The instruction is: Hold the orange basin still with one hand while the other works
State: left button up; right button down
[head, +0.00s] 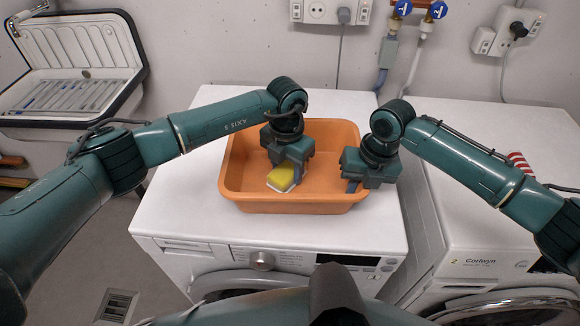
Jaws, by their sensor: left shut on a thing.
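The orange basin (240,192) stands on top of the left washing machine. My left gripper (290,170) reaches down inside the basin and is shut on a yellow and white block that looks like a sponge (281,179). The block is low in the basin; I cannot tell if it touches the floor. My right gripper (352,185) points down at the basin's front right corner. Its body hides part of the right rim. Its fingertips are mostly hidden, so I cannot tell if they are closed on the wall.
The left washing machine's white top (180,190) is clear around the basin. A second washing machine (470,215) stands to the right, with a red and white striped thing (520,163) on it. A sink (75,65) is at the back left. Taps and hoses (390,50) are on the wall.

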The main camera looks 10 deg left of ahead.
pick_arm(q)
jog(key=shift+s+a, duration=0.15)
jog(key=shift+a, duration=0.75)
jog(key=shift+d, duration=1.7)
jog(key=shift+w+r, duration=0.15)
jog(key=shift+w, duration=0.05)
jog(key=shift+r, duration=3.9)
pick_arm(e)
jog(key=c, duration=1.3)
grip_release()
jog(key=shift+c, duration=0.2)
